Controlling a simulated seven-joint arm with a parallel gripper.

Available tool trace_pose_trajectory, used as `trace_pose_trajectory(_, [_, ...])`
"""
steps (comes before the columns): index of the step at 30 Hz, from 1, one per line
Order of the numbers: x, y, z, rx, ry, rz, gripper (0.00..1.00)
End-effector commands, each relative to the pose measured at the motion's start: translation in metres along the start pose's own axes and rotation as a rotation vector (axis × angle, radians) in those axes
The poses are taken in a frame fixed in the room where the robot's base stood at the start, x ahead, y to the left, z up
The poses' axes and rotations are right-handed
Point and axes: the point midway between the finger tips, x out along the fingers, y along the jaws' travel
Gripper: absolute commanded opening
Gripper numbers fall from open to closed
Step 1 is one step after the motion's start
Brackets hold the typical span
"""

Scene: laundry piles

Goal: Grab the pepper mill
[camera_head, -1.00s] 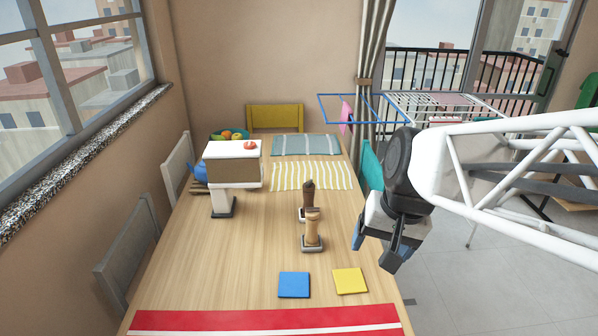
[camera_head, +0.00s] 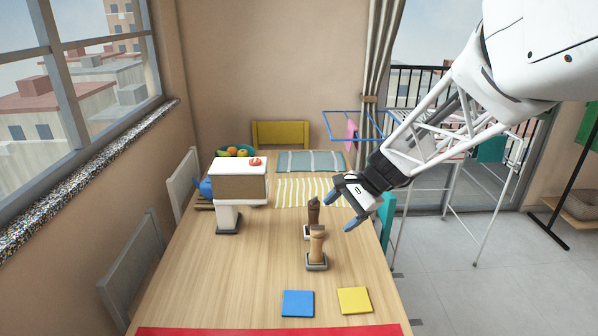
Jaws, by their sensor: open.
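Two turned wooden mills stand upright on small dark-edged bases near the middle of the table (camera_head: 210,285). The dark brown mill (camera_head: 313,212) is behind, and the light wood mill (camera_head: 317,243) is in front, partly covering it. Which one is the pepper mill is not labelled; the dark one looks more like it. My gripper (camera_head: 343,205) is open and empty, with blue fingertips. In the picture it is just right of the dark mill, its fingers pointing left towards it. I see no contact with either mill.
A white-and-brown box-like object on a stand (camera_head: 238,185) is left of the mills. A blue square (camera_head: 298,303) and a yellow square (camera_head: 355,299) lie in front. A striped yellow mat (camera_head: 298,190) lies behind. The table's left middle is clear.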

Motion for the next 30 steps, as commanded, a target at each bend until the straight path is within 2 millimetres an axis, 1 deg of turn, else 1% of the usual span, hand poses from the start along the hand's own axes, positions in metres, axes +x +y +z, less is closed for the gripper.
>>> trace_pose_trajectory(1, [0.007,-0.007,-0.011,0.036,-0.017,-0.014,0.76])
trace_pose_trajectory(8, [0.031,-0.038,-0.054,0.200,-0.091,-0.091,0.76])
trace_pose_trajectory(15, [0.059,-0.065,-0.102,0.373,-0.167,-0.170,0.76])
trace_pose_trajectory(21, [0.084,-0.084,-0.146,0.514,-0.231,-0.234,0.76])
trace_pose_trajectory(30, [0.122,-0.103,-0.212,0.720,-0.321,-0.328,0.76])
